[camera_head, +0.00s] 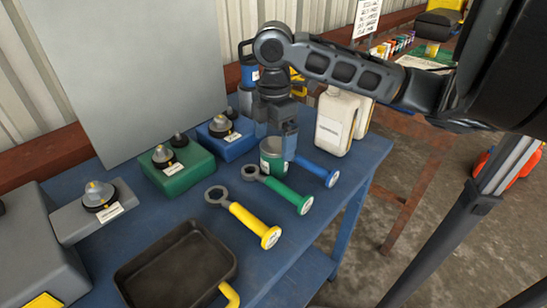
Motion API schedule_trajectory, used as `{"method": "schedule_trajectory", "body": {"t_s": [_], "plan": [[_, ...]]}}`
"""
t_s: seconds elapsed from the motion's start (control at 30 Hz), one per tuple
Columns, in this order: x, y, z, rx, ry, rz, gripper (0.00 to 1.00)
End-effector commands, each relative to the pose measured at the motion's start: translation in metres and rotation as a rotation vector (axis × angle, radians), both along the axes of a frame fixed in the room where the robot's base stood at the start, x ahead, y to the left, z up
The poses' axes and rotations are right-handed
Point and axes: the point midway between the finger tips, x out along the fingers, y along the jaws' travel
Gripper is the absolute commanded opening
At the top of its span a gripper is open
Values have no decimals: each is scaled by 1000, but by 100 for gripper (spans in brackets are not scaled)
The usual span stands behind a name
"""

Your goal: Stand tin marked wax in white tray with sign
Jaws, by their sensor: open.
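A small green tin (271,165) with a pale metal rim stands upright on the blue workbench, near its right side. Its marking cannot be read. My gripper (276,143) points down at the tin with its jaws open. One finger is at the tin's left and one at its right; whether they touch it cannot be told. A white sign (366,17) with several lines of print stands at the back right. A pale flat surface (412,62) shows beyond my arm; whether it is the white tray cannot be told.
A black pan (180,268), a green box (176,168) and a blue box (226,137) share the workbench (285,262).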

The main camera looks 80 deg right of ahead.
Motion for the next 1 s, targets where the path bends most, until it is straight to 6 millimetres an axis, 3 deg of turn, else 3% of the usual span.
{"method": "schedule_trajectory", "body": {"t_s": [0.33, 0.67, 1.0], "plan": [[-2, 1, -44, 2, -1, -2, 100], [-2, 1, -50, -1, -2, 0, 99], [-1, 1, -50, 0, -3, 0, 66]]}}
